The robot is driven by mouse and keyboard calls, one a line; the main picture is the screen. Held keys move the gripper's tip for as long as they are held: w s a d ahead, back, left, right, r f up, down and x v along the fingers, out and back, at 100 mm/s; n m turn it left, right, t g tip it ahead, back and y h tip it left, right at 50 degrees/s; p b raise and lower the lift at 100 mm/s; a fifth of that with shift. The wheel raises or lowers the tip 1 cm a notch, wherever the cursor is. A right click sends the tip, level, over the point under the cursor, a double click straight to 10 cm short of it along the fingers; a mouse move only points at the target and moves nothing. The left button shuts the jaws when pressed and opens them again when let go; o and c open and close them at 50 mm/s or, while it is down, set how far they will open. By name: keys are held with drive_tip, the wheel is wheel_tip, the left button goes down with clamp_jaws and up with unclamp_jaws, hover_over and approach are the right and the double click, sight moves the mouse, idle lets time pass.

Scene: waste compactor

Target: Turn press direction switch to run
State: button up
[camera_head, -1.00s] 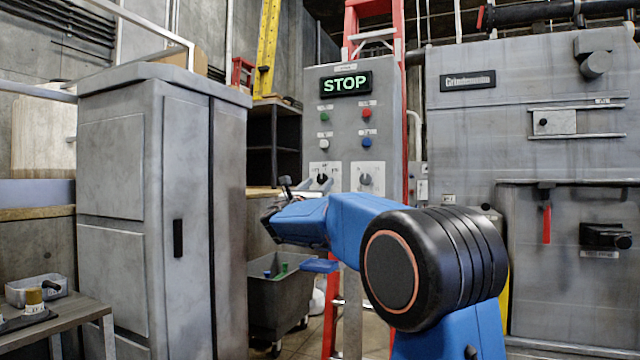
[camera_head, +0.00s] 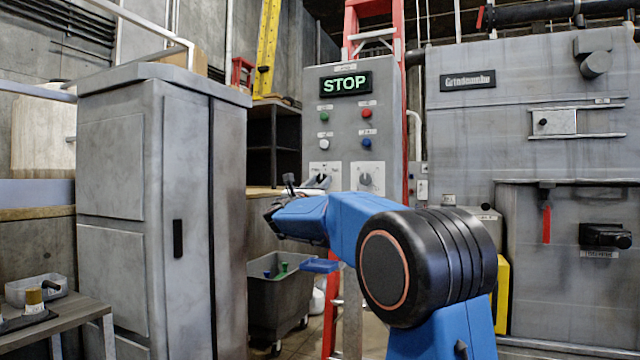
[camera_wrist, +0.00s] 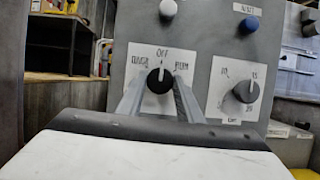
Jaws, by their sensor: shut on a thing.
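The press direction switch is a round black knob (camera_wrist: 160,82) with a white pointer line, on a white label plate (camera_head: 315,168) on the grey control panel (camera_head: 340,115). In the wrist view its pointer stands about upright at the OFF mark. A label that looks like RUN is at the upper right, and the left label is too blurred to read. My gripper (camera_wrist: 160,92) is shut on the knob, one finger on each side. In the head view my gripper (camera_head: 323,183) reaches the panel from below and partly hides the knob.
A second dial (camera_wrist: 246,91) sits close to the right of the knob. Coloured buttons and a lit STOP display (camera_head: 345,84) are above. A grey cabinet (camera_head: 125,165) stands left, a wheeled bin (camera_head: 285,305) below, a red ladder (camera_head: 405,120) behind the panel.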

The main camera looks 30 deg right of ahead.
drive_tip(key=m+g+h, duration=0.1)
drive_tip(key=m, duration=0.2)
drive_tip(key=m+g, duration=0.2)
drive_tip(key=m, duration=0.1)
drive_tip(key=shift+w+a+m+h, duration=0.15)
drive_tip(key=shift+m+h, duration=0.25)
drive_tip(key=m+g, duration=0.1)
drive_tip(key=m, duration=0.2)
drive_tip(key=m+g, duration=0.2)
drive_tip(key=m, duration=0.1)
drive_tip(key=shift+r+m, duration=0.1)
drive_tip(key=shift+m, duration=0.2)
drive_tip(key=shift+g, duration=0.3)
drive_tip(key=o, duration=1)
drive_tip(key=shift+o, duration=0.2)
drive_tip(key=shift+a, duration=0.1)
drive_tip(key=v, duration=1.7)
